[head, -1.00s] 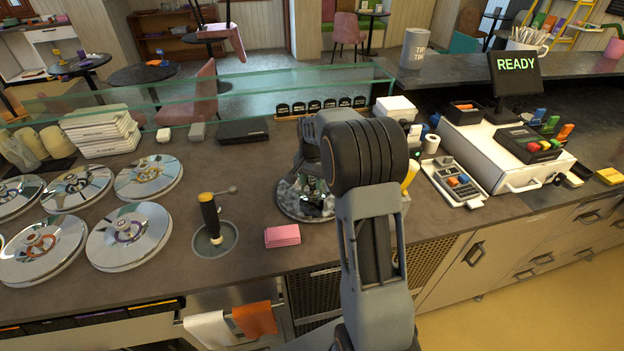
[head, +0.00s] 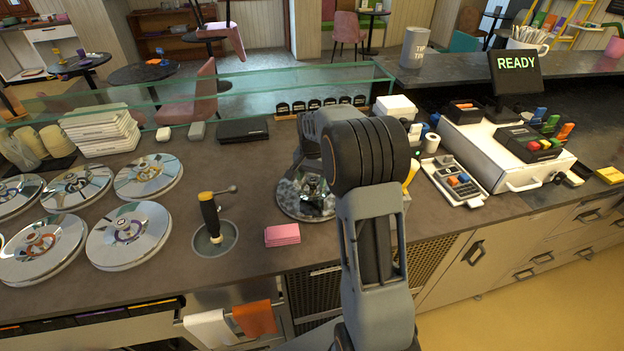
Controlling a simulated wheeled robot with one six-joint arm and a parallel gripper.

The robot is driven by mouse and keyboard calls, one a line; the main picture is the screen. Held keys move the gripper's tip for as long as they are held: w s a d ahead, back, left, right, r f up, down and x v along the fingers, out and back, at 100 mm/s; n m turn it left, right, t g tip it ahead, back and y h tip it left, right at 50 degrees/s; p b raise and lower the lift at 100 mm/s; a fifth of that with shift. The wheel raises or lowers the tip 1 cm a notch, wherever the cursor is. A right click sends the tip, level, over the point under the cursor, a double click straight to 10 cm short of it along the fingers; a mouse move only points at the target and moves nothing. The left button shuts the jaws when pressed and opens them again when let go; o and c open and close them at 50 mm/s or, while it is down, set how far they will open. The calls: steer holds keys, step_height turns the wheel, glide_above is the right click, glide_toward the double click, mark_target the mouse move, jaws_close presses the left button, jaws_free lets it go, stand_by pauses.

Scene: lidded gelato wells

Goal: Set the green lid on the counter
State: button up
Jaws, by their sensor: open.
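A round mirrored lid (head: 291,203) lies flat on the dark counter (head: 185,277), left of my upright arm link. A trace of green shows near its middle, but its ring is mostly covered. My gripper (head: 316,187) is over this lid, jaws open, partly hidden behind my arm and mixed with reflections. I cannot tell the exact gap between jaws and lid. Several similar mirrored lids (head: 128,254) sit in two rows at the left; their rings show purple, orange and other colours.
A scoop with a yellow-topped black handle (head: 209,212) stands in a round well. Pink napkins (head: 282,235) lie beside it. White stacked boxes (head: 100,131), a glass screen (head: 220,85) and a row of small black labels (head: 322,105) are behind. A cash drawer (head: 490,150) stands right.

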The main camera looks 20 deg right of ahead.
mark_target(312, 181)
step_height(312, 181, up, 11)
steer(key=s+a+r+n+t, duration=0.25)
steer(key=s+a+n, duration=0.35)
steer(key=s, duration=0.5)
steer(key=s+a+f+n+t, duration=0.1)
steer(key=s+a+f, duration=0.1)
steer(key=s, duration=0.4)
steer(key=s+a+f+n+t, duration=0.1)
steer(key=s+a+f+n, duration=0.1)
steer(key=s, duration=0.3)
steer(key=shift+s+a+b, duration=0.25)
steer(key=shift+s+b, duration=0.1)
steer(key=shift+b, duration=0.05)
